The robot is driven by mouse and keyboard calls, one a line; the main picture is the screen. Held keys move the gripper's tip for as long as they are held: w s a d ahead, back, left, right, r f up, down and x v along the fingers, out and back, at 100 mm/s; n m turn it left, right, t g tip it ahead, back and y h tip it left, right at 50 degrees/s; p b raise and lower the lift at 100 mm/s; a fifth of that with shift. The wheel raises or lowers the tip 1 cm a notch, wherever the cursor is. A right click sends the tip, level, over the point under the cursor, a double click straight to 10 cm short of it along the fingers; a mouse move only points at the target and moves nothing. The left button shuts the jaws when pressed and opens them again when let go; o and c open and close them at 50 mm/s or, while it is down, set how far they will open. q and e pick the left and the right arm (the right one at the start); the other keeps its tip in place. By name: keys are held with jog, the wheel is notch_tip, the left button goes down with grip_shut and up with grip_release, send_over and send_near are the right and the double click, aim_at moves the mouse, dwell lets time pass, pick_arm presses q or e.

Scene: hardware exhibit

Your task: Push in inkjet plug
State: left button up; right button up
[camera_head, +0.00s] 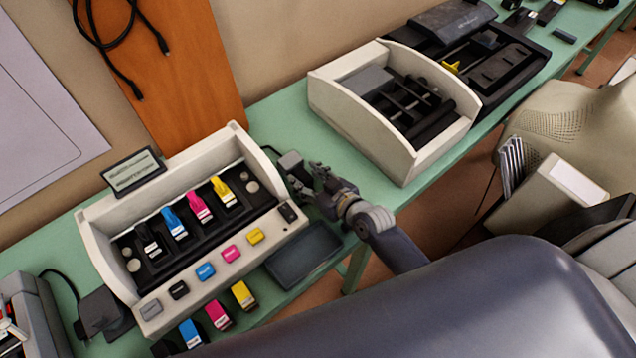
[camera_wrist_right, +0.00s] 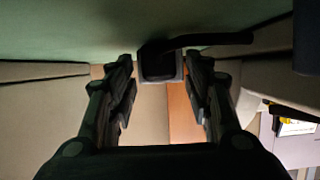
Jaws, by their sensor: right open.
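The inkjet plug appears to be the small dark grey block (camera_head: 291,160) with a black cable, at the right side of the white inkjet printer (camera_head: 238,135) in the head view. In the right wrist view the plug (camera_wrist_right: 158,66) sits ahead between my fingertips, with its cable running right. My right gripper (camera_head: 306,174) is open just beside the plug, fingers on either side of its line; the wrist view (camera_wrist_right: 159,88) shows gaps between fingers and plug. Whether the plug is fully seated cannot be told. My left gripper is not in view.
A second white open printer (camera_head: 360,115) stands to the right on the green table (camera_head: 270,118). Colored cartridges (camera_head: 218,313) and a dark tray (camera_head: 302,255) lie at the front. A black box (camera_head: 98,312) with a cable stands left. An orange board (camera_head: 185,65) leans behind.

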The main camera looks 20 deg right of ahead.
jog(key=v, duration=1.1)
jog(key=shift+s+d+r, duration=0.1)
jog(key=shift+s, duration=0.1)
